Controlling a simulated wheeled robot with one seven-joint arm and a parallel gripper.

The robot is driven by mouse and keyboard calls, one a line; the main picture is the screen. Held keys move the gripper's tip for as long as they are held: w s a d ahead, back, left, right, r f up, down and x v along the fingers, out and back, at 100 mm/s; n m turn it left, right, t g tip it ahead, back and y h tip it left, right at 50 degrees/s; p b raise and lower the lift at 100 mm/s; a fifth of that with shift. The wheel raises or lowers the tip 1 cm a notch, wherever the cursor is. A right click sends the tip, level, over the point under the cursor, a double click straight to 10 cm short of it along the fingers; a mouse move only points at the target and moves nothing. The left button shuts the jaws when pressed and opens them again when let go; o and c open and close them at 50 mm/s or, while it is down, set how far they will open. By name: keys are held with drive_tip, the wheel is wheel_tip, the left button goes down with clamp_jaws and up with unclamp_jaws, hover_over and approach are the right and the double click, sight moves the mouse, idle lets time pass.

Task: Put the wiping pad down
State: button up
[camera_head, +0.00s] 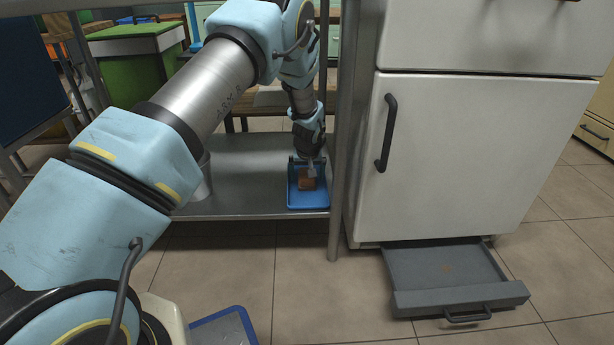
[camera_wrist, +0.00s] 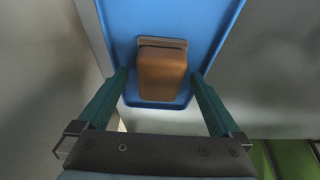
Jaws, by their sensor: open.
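The wiping pad (camera_wrist: 162,75) is a brown block with a paler strip along one edge. It rests in a blue tray (camera_wrist: 205,30), and in the head view the pad (camera_head: 307,184) shows small inside the tray (camera_head: 310,204). The tray stands on a low metal shelf (camera_head: 250,180), at its front right. My gripper (camera_wrist: 160,80) is open, with a green finger on each side of the pad and a gap between each finger and the pad. In the head view my gripper (camera_head: 309,168) points down over the tray.
A metal table leg (camera_head: 337,130) stands just right of the tray. Right of it is a white cabinet (camera_head: 460,150) with a grey drawer (camera_head: 450,280) pulled out near the floor. A metal container (camera_head: 201,182) stands on the shelf at left, partly hidden by my arm.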

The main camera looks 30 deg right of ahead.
drive_tip(key=p+v, duration=0.3)
drive_tip(key=v, duration=0.8)
drive_tip(key=w+a+r+n+g+y, duration=0.1)
drive_tip(key=a+r, duration=0.4)
drive_tip(key=a, duration=0.6)
drive_tip(key=a+r+n, duration=0.1)
drive_tip(key=a+r, duration=0.4)
drive_tip(key=a, duration=0.6)
drive_tip(key=s+a+r+n, duration=0.1)
drive_tip(key=s+a+r, duration=0.2)
drive_tip(key=s+a, duration=0.5)
drive_tip(key=s+a+r+g, duration=0.1)
drive_tip(key=s+a+r, duration=0.2)
drive_tip(key=s+a, duration=0.5)
drive_tip(key=a, duration=0.4)
drive_tip(key=shift+a+r+n+g+y, duration=0.2)
drive_tip(key=shift+a+n+g+y, duration=0.1)
drive_tip(key=shift+n+y, duration=0.1)
drive_tip(key=shift+r, duration=0.1)
wheel_tip(320, 180, up, 40)
drive_tip(key=p, duration=4)
drive_tip(key=shift+p, duration=0.3)
